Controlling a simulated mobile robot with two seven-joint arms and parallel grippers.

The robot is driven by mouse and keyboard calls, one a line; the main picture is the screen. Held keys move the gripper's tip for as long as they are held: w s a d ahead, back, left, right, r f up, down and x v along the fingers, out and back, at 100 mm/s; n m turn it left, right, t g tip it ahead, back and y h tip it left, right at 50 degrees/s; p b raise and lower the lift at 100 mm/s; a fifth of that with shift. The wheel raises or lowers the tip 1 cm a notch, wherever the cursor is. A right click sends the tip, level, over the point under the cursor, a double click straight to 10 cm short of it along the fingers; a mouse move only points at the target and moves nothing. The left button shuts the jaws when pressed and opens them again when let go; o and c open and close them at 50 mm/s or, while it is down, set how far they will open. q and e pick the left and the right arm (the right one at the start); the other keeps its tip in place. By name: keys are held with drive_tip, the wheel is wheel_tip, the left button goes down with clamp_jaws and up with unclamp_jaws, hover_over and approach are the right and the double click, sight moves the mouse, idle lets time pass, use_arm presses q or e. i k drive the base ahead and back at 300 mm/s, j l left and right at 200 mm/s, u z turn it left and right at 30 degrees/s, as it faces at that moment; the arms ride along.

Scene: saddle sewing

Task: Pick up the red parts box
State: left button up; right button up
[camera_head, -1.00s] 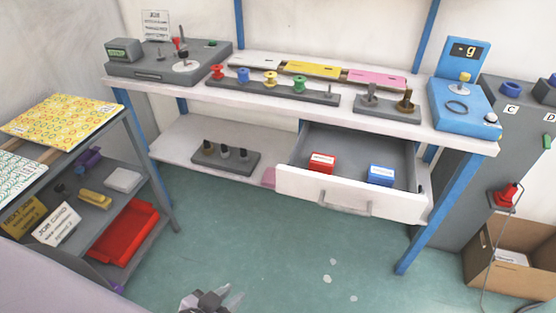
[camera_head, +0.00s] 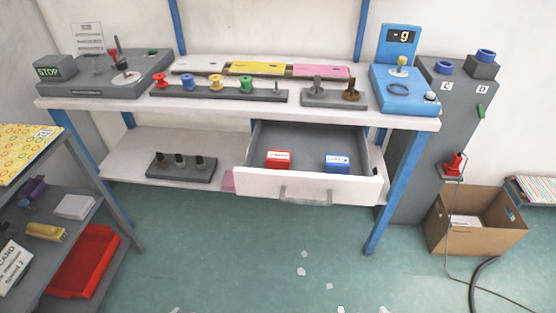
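The red parts box (camera_head: 278,159) has a white label on top. It sits in the left part of the open drawer (camera_head: 306,189) under the workbench, with nothing touching it. A blue parts box (camera_head: 337,163) with a white label sits apart from it on the right side of the same drawer. Of my grippers, at most small pale tips show at the bottom edge of the picture, well in front of the drawer. They are cut off, so their opening cannot be told. Neither gripper is near the red box.
The drawer is pulled out from the white workbench (camera_head: 60,103). A grey shelf rack with a red tray (camera_head: 85,262) stands at the left. A cardboard box (camera_head: 478,238) and a dark cable (camera_head: 474,285) are at the right.

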sight(276, 159)
drive_tip(key=i+l+u, duration=0.1)
drive_tip(key=l, duration=0.3)
drive_tip(key=i+l+u, duration=0.1)
drive_tip(key=l, duration=0.35)
drive_tip(key=i+l, duration=0.2)
drive_tip(key=l, duration=0.2)
drive_tip(key=i+l+u, duration=0.15)
drive_tip(key=l, duration=0.3)
drive_tip(key=l+u, duration=0.1)
drive_tip(key=l, duration=0.3)
drive_tip(key=l+u, duration=0.1)
drive_tip(key=l, duration=0.2)
drive_tip(key=k+l+u, duration=0.1)
drive_tip(key=l, duration=0.2)
drive_tip(key=i+z, duration=0.1)
drive_tip(key=i, duration=0.15)
